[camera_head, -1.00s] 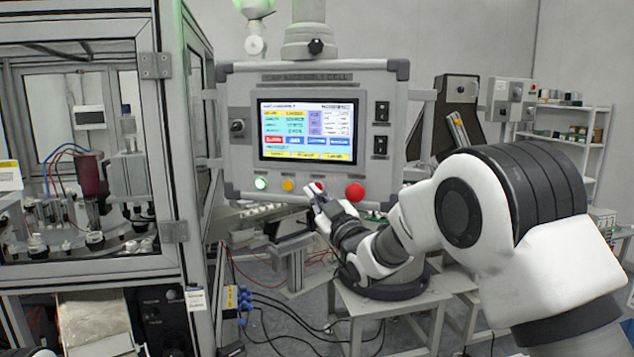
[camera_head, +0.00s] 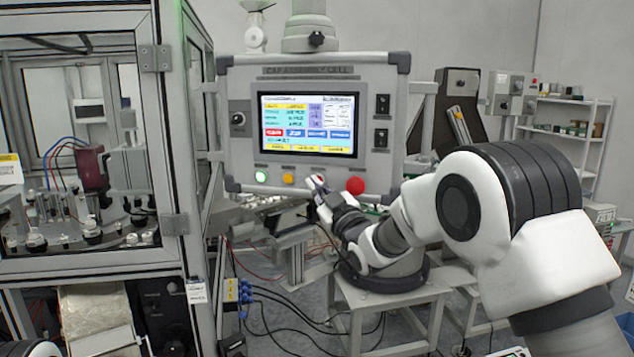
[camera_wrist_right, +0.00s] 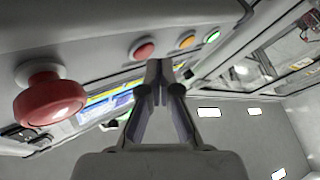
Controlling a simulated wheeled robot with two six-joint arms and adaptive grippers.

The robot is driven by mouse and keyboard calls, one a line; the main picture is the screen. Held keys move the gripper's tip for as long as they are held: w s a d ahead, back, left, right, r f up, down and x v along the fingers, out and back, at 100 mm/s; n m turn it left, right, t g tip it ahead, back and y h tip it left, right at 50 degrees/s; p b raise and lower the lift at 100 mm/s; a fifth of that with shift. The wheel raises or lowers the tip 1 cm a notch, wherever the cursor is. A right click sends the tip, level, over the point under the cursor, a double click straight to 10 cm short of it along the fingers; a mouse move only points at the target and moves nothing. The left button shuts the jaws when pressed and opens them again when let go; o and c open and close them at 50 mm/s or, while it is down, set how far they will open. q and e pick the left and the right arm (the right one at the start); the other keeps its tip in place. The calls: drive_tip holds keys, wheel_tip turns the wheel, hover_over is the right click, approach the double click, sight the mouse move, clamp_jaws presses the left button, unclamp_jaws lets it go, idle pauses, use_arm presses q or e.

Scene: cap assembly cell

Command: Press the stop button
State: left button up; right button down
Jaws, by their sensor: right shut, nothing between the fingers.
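The control panel (camera_head: 215,130) stands in the middle of the head view with a lit screen. Along its lower edge are a lit green button (camera_head: 261,176), an orange button (camera_head: 288,178), a small red button and a large red mushroom button (camera_head: 355,186). My right gripper (camera_head: 318,186) is shut and empty, its tips at the small red button and partly hiding it. In the wrist view the small red button (camera_wrist_right: 142,48) shows just left of the fingertips (camera_wrist_right: 160,66); I cannot tell whether they touch. The mushroom button (camera_wrist_right: 50,95) is farther left. My left gripper is not in view.
A framed machine cell (camera_head: 165,130) stands close on the left. Under the panel are a metal stand (camera_head: 350,300) and loose cables (camera_head: 290,315). A shelf (camera_head: 590,128) stands at the back right.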

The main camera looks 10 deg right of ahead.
idle(0.5)
drive_tip(key=shift+w+d, duration=0.25)
drive_tip(key=shift+w, duration=0.15)
idle(0.3)
drive_tip(key=shift+s+a+f+b, duration=0.2)
drive_tip(key=shift+s+b, duration=0.1)
drive_tip(key=shift+b, duration=0.45)
drive_tip(key=shift+s+r, duration=0.1)
drive_tip(key=shift+r, duration=0.1)
